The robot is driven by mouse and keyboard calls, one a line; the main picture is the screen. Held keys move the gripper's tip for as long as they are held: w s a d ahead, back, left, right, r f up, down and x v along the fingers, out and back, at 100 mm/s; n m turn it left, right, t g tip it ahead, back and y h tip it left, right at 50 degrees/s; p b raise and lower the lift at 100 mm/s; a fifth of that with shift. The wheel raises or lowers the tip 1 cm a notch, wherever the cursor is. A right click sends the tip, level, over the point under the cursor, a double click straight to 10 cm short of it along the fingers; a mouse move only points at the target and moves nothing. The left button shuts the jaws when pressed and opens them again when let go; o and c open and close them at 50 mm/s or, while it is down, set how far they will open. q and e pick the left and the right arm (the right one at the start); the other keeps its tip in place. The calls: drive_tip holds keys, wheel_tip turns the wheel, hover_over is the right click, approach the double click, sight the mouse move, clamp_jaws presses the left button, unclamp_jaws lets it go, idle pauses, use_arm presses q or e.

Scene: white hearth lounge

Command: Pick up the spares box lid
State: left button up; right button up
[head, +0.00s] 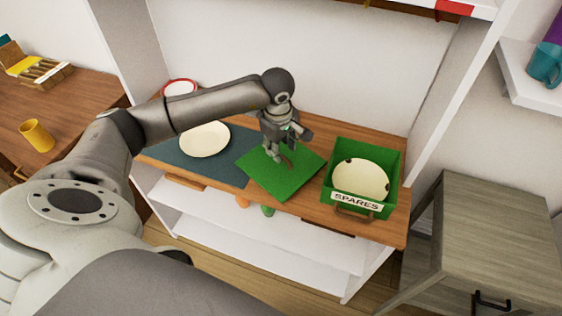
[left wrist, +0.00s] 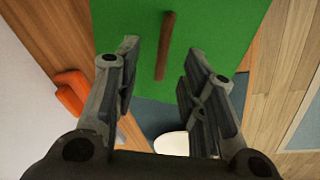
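The spares box lid (head: 268,181) is a flat green square with a brown bar handle. It lies on the wooden top between a dark mat and the green box. In the left wrist view the lid (left wrist: 215,28) fills the top and its handle (left wrist: 166,45) shows between the fingertips, apart from both. My left gripper (head: 279,156) is over the lid, pointing down. In the left wrist view this gripper (left wrist: 162,58) is open and empty. The spares box (head: 357,205) stands right of the lid, open, with a cream round thing inside. My right gripper is out of view.
A cream plate (head: 205,139) lies on the dark mat (head: 170,155) left of the lid. A red-rimmed dish (head: 180,87) is behind it. A yellow mug (head: 37,135) stands on the left table. A grey wooden cabinet (head: 485,225) is at right.

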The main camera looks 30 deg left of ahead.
use_arm(q)
drive_tip(key=shift+w+a+f+p, duration=0.15)
drive_tip(key=shift+f+p, duration=0.25)
drive_tip(key=shift+f, duration=1.5)
clamp_jaws()
